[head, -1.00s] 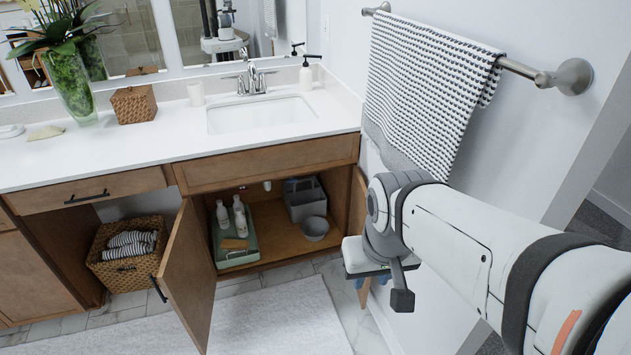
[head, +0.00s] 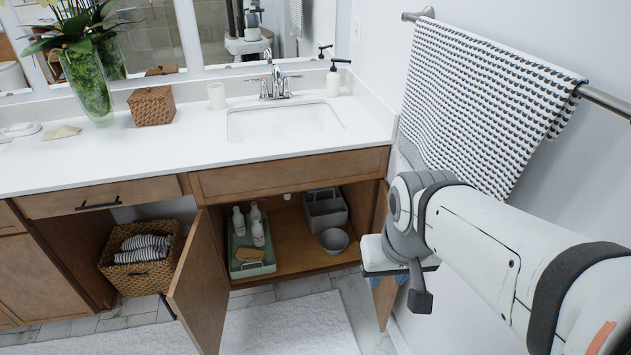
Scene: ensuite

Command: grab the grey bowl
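The grey bowl (head: 334,240) sits on the floor of the open cabinet under the sink, near its right side. It stands upright in front of a grey caddy (head: 325,208). My arm comes in from the right, and its end is just right of the cabinet opening, apart from the bowl.
The left cabinet door (head: 200,285) stands open toward me; the right door (head: 384,300) is open beside my wrist. A green tray (head: 238,266) with white bottles (head: 257,232) and a brush is left of the bowl. A towel (head: 480,100) hangs above my arm.

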